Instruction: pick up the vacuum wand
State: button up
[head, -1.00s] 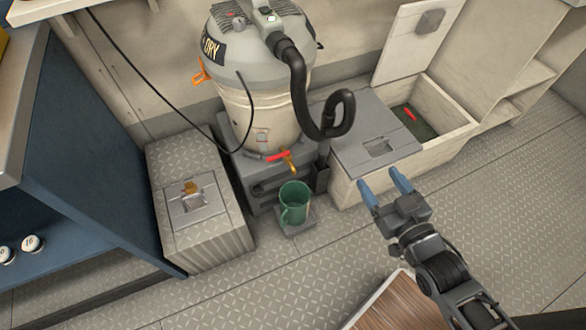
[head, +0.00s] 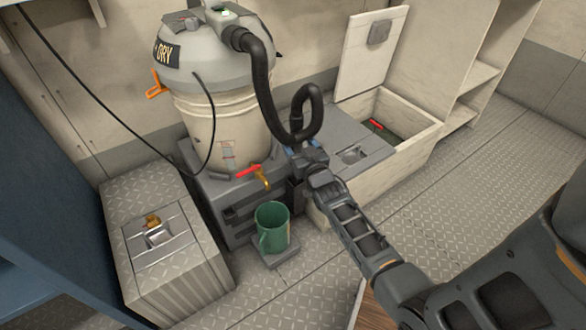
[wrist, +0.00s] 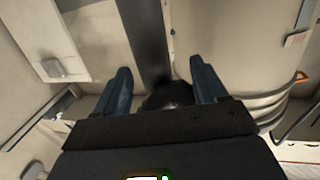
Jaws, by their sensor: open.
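The vacuum's black hose (head: 262,85) runs down from the grey lid and curls into a loop in the head view. I cannot tell the wand apart from this hose. My gripper (head: 303,148) is at the bottom of the loop, its blue fingertips partly hidden by the wrist. In the wrist view my gripper (wrist: 162,82) is open, with a dark tube (wrist: 147,40) running up between and beyond the fingers. A rounded black part (wrist: 170,96) lies between the fingers, close to the palm. Neither finger visibly grips anything.
The cream vacuum drum (head: 222,122) stands on a grey base (head: 215,190). A green mug (head: 272,228) stands in front, near my forearm. A ribbed metal box (head: 165,255) is at left. An open-lidded locker (head: 395,150) is at right. The floor at right is clear.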

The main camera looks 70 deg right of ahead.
jog(key=shift+s+d+x, duration=0.1)
jog(key=shift+d+x, duration=0.05)
jog(key=shift+x, duration=1.15)
jog(key=shift+s+d+x, duration=0.1)
jog(key=shift+s+x, duration=0.05)
jog(key=shift+x, duration=1.15)
jog(key=shift+c, duration=0.5)
jog(key=shift+r, duration=0.1)
jog(key=c, duration=1)
jog(key=shift+o, duration=0.2)
jog(key=shift+r, duration=0.15)
notch_tip(320, 180, up, 28)
jog(key=p, duration=2.2)
